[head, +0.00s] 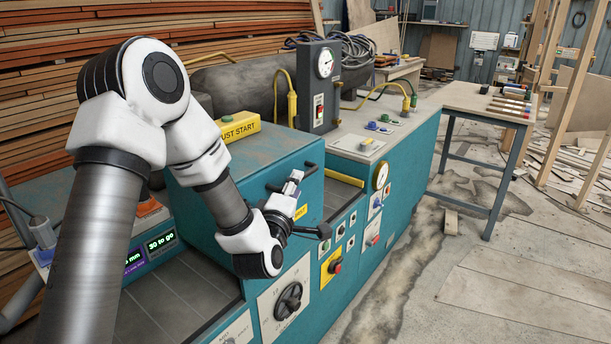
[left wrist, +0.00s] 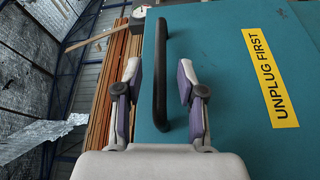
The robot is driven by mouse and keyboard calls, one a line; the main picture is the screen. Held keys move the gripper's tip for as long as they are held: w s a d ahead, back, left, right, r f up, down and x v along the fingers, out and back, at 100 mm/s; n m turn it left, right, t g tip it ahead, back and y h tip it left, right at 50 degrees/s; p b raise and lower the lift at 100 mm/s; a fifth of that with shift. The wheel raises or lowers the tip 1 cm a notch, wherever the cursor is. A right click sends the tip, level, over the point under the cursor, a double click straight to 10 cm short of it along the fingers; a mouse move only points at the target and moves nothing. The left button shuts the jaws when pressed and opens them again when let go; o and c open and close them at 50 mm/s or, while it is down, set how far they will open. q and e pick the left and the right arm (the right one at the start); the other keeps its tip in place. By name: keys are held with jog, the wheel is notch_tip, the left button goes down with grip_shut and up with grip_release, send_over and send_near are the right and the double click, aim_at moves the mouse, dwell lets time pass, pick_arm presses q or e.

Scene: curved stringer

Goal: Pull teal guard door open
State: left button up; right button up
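The teal guard door (left wrist: 225,60) fills much of the left wrist view, with a yellow UNPLUG FIRST label (left wrist: 270,77) and a black bar handle (left wrist: 160,75). In the head view the teal guard (head: 268,160) stands on the machine, and my arm hides part of its face. My left gripper (head: 308,207) is at that face. In the left wrist view its two fingers (left wrist: 159,95) are spread, one on each side of the handle, with gaps on both sides. I cannot tell how deep the handle sits between them. My right gripper is not in view.
A yellow JUST START block (head: 240,127) sits on the guard's top. A grey gauge box (head: 318,85) stands behind. Below the gripper are a black rotary knob (head: 288,300) and a red button (head: 335,267).

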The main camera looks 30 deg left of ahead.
pick_arm(q)
jog(key=x, duration=0.3)
jog(key=shift+w+a+p, duration=0.1)
jog(key=shift+w+p, duration=0.2)
jog(key=shift+w, duration=0.1)
grip_shut()
